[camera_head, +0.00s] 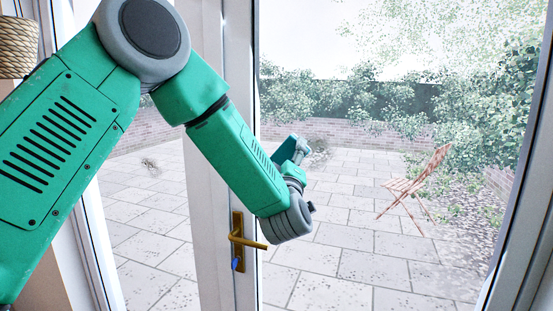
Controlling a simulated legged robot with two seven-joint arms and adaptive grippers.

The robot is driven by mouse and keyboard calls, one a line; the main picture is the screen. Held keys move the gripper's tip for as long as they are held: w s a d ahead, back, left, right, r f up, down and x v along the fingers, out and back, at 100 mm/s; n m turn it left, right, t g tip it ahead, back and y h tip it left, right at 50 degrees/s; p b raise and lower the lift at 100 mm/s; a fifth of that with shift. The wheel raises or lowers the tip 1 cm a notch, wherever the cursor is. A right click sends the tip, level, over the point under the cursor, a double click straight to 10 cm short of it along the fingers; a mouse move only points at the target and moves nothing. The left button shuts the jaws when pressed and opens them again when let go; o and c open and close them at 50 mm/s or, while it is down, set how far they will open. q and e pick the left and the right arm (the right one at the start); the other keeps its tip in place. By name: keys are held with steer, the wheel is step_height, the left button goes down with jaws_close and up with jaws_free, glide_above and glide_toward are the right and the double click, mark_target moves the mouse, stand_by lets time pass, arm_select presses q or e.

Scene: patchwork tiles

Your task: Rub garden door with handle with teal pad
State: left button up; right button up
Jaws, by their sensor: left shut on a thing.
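The garden door (212,215) stands in front of me, with a white frame and large clear glass. Its brass lever handle (252,241) sits on a brass plate, with a small blue item below the lever. My green left arm reaches in from the left, across the door stile, toward the glass. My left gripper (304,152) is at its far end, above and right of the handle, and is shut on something. The wrist partly hides it. The teal pad cannot be clearly told apart from the green parts there, nor can contact with the glass. My right gripper is out of view.
Beyond the glass lie a paved patio (345,270), a wooden folding chair (415,187), a low brick wall and green shrubs. A woven rope-like object (17,47) stands at the upper left. A dark-edged frame runs down the right side.

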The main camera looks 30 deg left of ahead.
mark_target(322, 154)
arm_select(q)
steer(key=d, duration=0.1)
steer(key=w+d+b, duration=0.1)
steer(key=d, duration=0.1)
steer(key=shift+d+f, duration=0.15)
steer(key=d, duration=0.2)
steer(key=shift+w+d, duration=0.3)
steer(key=shift+w, duration=0.05)
steer(key=shift+d+r, duration=0.25)
steer(key=shift+d, duration=0.4)
steer(key=shift+w+d+b, duration=0.2)
steer(key=shift+d+b, duration=0.2)
steer(key=shift+b, duration=0.05)
steer(key=shift+w+d+f, duration=0.15)
steer(key=shift+w+d, duration=0.15)
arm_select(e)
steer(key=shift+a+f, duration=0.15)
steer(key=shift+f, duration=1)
